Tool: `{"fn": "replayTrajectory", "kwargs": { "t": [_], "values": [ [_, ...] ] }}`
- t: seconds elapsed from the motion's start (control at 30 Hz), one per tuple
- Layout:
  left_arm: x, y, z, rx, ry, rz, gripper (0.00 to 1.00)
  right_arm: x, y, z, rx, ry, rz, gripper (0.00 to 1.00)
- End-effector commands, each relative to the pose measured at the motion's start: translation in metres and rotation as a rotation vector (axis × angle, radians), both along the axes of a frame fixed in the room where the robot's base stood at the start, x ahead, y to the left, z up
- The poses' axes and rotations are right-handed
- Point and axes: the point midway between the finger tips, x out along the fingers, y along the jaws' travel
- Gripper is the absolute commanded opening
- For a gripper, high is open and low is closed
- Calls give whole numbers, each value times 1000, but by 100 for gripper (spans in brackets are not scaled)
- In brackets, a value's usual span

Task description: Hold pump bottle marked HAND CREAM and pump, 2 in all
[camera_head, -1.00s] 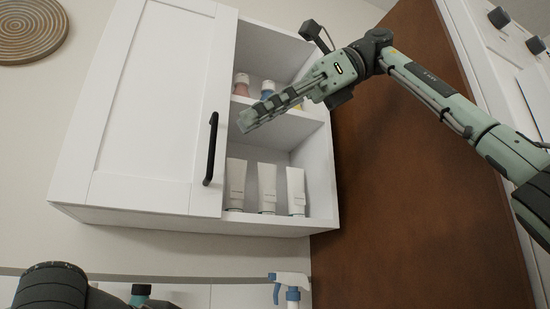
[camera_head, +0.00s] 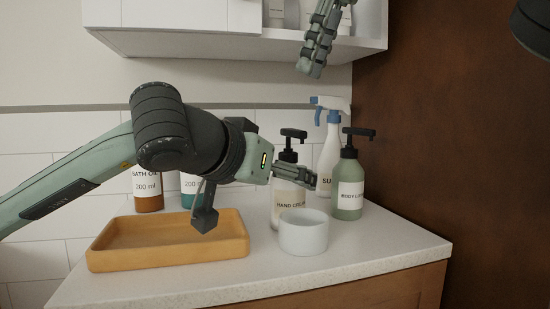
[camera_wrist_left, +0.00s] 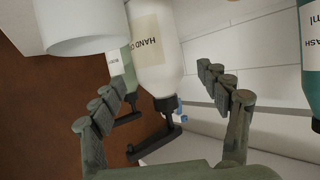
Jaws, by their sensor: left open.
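The HAND CREAM pump bottle (camera_head: 283,205) stands upright on the counter, white with a cream label and a black pump (camera_head: 292,138). A white bowl hides part of its lower front. My left gripper (camera_head: 298,176) is open at the bottle's upper body, below the pump head. In the left wrist view the bottle (camera_wrist_left: 158,70) appears upside down between the spread fingers, its pump (camera_wrist_left: 160,130) nearer the palm. I cannot tell whether the fingers touch it. My right gripper (camera_head: 311,65) hangs in front of the wall cabinet, away from the bottle; its opening is unclear.
A white bowl (camera_head: 303,238) stands in front of the bottle. A green BODY LOTION pump bottle (camera_head: 348,188) and a spray bottle (camera_head: 329,155) stand close on the right. An orange tray (camera_head: 165,258) lies left, with BATH OIL (camera_head: 147,196) behind. The cabinet (camera_head: 350,45) is above.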

Motion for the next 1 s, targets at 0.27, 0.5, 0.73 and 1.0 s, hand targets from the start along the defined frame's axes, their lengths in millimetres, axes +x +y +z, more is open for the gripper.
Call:
{"fn": "replayTrajectory", "kwargs": {
  "t": [0.27, 0.5, 0.73, 1.0],
  "values": [
    [23, -12, -11, 0, 1, -1, 76, 0, 0, 0, 1, -1, 1, 34],
    [25, -13, -12, 1, 0, 0, 76, 0, 0, 0, 1, -1, 2, 34],
    [25, -13, -12, 1, 0, 0, 56, 0, 0, 0, 1, -1, 1, 34],
    [25, -13, -12, 1, 0, 0, 22, 0, 0, 0, 1, -1, 1, 34]
  ]
}}
